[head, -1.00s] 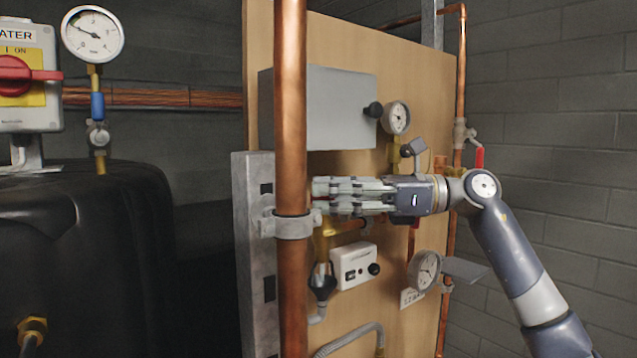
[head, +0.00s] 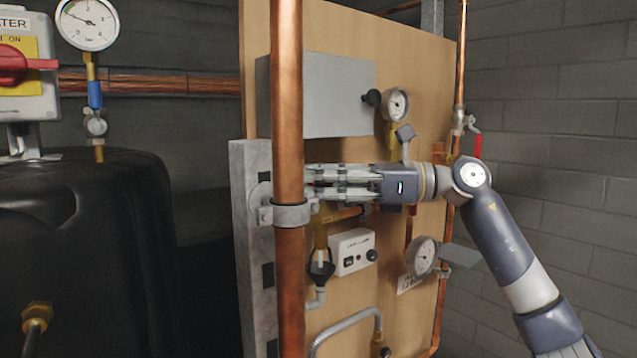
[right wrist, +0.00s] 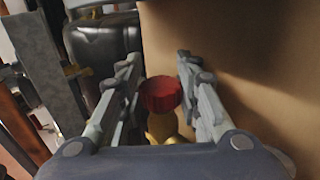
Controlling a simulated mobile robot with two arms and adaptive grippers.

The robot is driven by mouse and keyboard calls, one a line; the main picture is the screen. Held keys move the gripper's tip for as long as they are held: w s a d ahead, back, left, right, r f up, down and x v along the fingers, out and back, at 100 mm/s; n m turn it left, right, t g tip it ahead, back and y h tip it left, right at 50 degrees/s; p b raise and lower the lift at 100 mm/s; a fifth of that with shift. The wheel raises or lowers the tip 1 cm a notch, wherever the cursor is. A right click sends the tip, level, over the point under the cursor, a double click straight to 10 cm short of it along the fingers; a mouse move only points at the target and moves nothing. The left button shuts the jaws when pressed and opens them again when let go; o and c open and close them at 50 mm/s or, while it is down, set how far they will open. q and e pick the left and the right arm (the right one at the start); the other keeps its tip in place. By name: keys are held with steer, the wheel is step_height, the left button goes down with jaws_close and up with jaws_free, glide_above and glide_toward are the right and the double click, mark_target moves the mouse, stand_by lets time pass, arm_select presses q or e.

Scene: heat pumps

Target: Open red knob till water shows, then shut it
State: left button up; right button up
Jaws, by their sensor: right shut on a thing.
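The red knob (right wrist: 160,95) sits on a brass valve body (right wrist: 162,128) in the right wrist view, between the fingers of my right gripper (right wrist: 158,68). The gripper is shut on the knob. In the head view my right gripper (head: 312,187) reaches in from the right, its fingertips by the vertical copper pipe; the knob is hidden there. Below the fingers a brass fitting (head: 320,234) leads down to a black tundish (head: 321,270). I see no water at the tundish. My left gripper is not in view.
The thick copper pipe (head: 287,100) stands in front of the wooden board (head: 400,322). A grey box (head: 320,95), gauges (head: 396,105) and a white control box (head: 352,250) crowd the board around my arm. A black tank (head: 85,240) stands at the left.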

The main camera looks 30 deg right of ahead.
steer(key=shift+f+m+t+h+b, duration=0.1)
steer(key=shift+m+t+h+b, duration=0.25)
steer(key=shift+m+t+h, duration=0.45)
steer(key=shift+t+h, duration=0.1)
steer(key=shift+t, duration=0.2)
steer(key=shift+m+t+h+b, duration=0.3)
steer(key=shift+m+t+h, duration=0.4)
steer(key=shift+m+h, duration=0.1)
steer(key=m+t+h, duration=0.2)
steer(key=h, duration=0.1)
steer(key=m+h+p, duration=0.1)
steer(key=h, duration=0.1)
steer(key=shift+r+m+t, duration=0.25)
steer(key=shift+m+t, duration=0.05)
steer(key=shift+t, duration=0.1)
steer(key=m+h, duration=0.2)
steer(key=h, duration=0.1)
steer(key=m+t+h, duration=0.1)
steer(key=m+h, duration=0.1)
steer(key=h, duration=0.1)
steer(key=shift+w+p, duration=0.1)
steer(key=shift+p, duration=0.3)
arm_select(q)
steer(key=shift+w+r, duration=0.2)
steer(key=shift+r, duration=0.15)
arm_select(e)
steer(key=shift+d+f+m+h, duration=0.15)
steer(key=shift+m+h, duration=0.55)
steer(key=shift+h, duration=0.4)
steer(key=shift+f, duration=0.15)
